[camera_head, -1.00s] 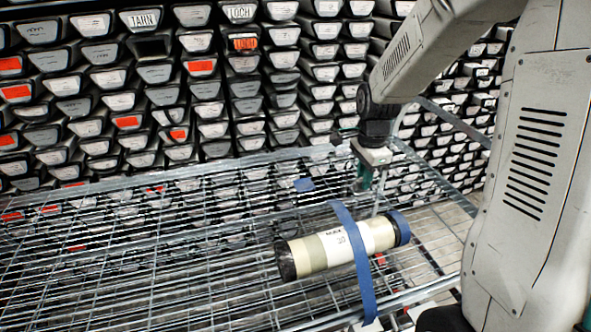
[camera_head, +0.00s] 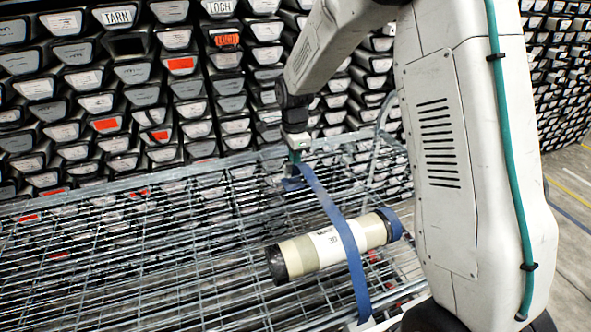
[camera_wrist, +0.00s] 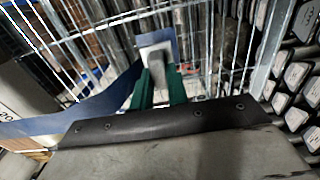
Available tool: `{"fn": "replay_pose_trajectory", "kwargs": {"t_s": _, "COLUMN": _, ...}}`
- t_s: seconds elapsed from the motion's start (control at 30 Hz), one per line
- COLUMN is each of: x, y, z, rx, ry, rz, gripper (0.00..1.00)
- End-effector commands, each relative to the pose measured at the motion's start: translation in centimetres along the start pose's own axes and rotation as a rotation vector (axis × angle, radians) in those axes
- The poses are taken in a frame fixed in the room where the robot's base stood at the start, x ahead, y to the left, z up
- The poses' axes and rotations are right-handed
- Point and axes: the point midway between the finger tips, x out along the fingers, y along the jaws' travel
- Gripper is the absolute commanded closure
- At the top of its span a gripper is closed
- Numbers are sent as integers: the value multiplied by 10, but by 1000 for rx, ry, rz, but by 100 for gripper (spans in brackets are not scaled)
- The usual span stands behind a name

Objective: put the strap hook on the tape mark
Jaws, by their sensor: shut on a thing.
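My gripper (camera_head: 294,160) is low over the far part of the mesh deck, its green fingers shut on the strap hook. In the wrist view the grey strap hook (camera_wrist: 157,56) sits between the green fingertips (camera_wrist: 159,85). The blue strap (camera_head: 345,238) runs from the gripper across the core tube (camera_head: 330,247) to the deck's near edge. A blue tape mark (camera_head: 291,184) is on the mesh just below the gripper. A blue patch, seemingly the tape (camera_wrist: 168,36), shows behind the hook; whether they touch I cannot tell.
The core tube lies on the wire mesh deck (camera_head: 130,262), with a blue band (camera_head: 393,224) near its right end. A wall of stacked trays (camera_head: 130,75) stands behind. The deck's left side is clear.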

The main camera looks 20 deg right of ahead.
Motion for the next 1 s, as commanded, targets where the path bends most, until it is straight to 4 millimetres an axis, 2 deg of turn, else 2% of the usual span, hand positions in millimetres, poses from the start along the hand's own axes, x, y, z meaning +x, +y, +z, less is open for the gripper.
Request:
{"fn": "replay_pose_trajectory", "kwargs": {"t_s": 0.27, "x": 33, "y": 0, "z": -1, "rx": 1, "ry": 0, "rz": 3, "gripper": 100}}
{"fn": "replay_pose_trajectory", "kwargs": {"t_s": 0.63, "x": 37, "y": 0, "z": -1, "rx": 2, "ry": 0, "rz": 2, "gripper": 100}}
{"fn": "replay_pose_trajectory", "kwargs": {"t_s": 0.67, "x": 37, "y": 0, "z": -1, "rx": 2, "ry": 0, "rz": 1, "gripper": 79}}
{"fn": "replay_pose_trajectory", "kwargs": {"t_s": 0.7, "x": 37, "y": 0, "z": -1, "rx": 2, "ry": 0, "rz": 1, "gripper": 68}}
{"fn": "replay_pose_trajectory", "kwargs": {"t_s": 0.73, "x": 37, "y": 0, "z": -1, "rx": 2, "ry": 0, "rz": 1, "gripper": 62}}
{"fn": "replay_pose_trajectory", "kwargs": {"t_s": 1.0, "x": 36, "y": 0, "z": -1, "rx": 1, "ry": 0, "rz": 1, "gripper": 62}}
